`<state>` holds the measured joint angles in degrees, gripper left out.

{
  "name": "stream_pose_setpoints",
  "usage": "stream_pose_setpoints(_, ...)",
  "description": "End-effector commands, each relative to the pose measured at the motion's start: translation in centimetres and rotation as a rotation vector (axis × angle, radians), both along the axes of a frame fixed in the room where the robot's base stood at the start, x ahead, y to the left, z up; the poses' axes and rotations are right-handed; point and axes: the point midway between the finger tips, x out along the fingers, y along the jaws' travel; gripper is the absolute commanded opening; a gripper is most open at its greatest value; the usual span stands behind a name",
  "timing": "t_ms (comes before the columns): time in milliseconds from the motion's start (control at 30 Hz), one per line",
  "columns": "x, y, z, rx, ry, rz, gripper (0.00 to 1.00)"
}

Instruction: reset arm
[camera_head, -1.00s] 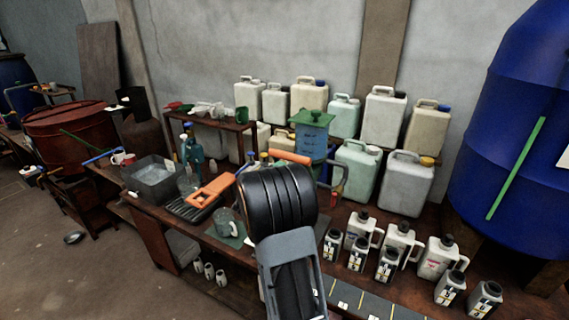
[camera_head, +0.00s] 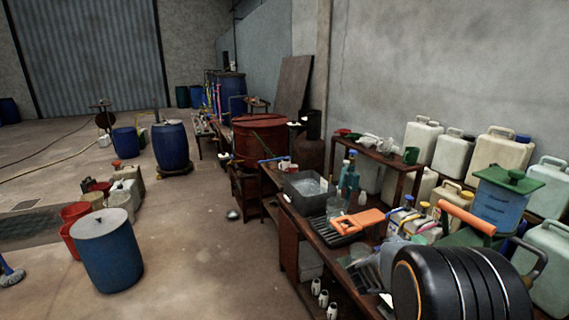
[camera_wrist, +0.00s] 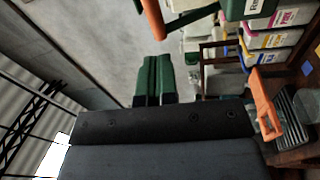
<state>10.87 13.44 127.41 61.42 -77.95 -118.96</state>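In the wrist view, my gripper (camera_wrist: 157,58) shows as two green fingers side by side above a dark, screwed plate. The fingers look closed together, with nothing visible between them. In the head view, a black rounded joint of my arm fills the lower right corner, in front of the workbench (camera_head: 287,235). The fingers cannot be made out in that view. An orange-handled tool (camera_head: 357,221) lies on a dark ribbed tray on the bench; it also shows at the right of the wrist view (camera_wrist: 266,104).
An orange bar (camera_head: 467,218) and a blue container with a green lid (camera_head: 497,203) stand close behind my arm. White jugs (camera_head: 497,160) line the wall. A grey tub (camera_head: 306,187) sits on the bench. A blue drum (camera_head: 107,255) stands left; floor between is clear.

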Motion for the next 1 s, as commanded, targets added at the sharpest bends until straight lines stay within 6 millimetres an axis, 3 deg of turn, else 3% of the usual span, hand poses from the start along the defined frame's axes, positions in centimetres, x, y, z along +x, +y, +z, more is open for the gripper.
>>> stream_pose_setpoints(167,3.7,2.0,-4.4,0.357,-0.197,0.258,0.0)
stream_pose_setpoints(300,5.9,6.7,-7.7,0.797,-0.307,0.456,0.0)
stream_pose_setpoints(433,5.2,12.4,-9.2,1.202,-0.306,0.515,0.0)
stream_pose_setpoints(567,1.6,17.6,-9.8,1.538,-0.214,0.432,0.0)
stream_pose_setpoints(700,-4.6,21.3,-9.3,1.741,-0.062,0.223,0.0)
stream_pose_setpoints(900,-13.4,22.4,-7.1,1.728,0.093,-0.022,0.0)
stream_pose_setpoints(1000,-15.2,22.3,-5.7,1.678,0.116,0.014,0.0)
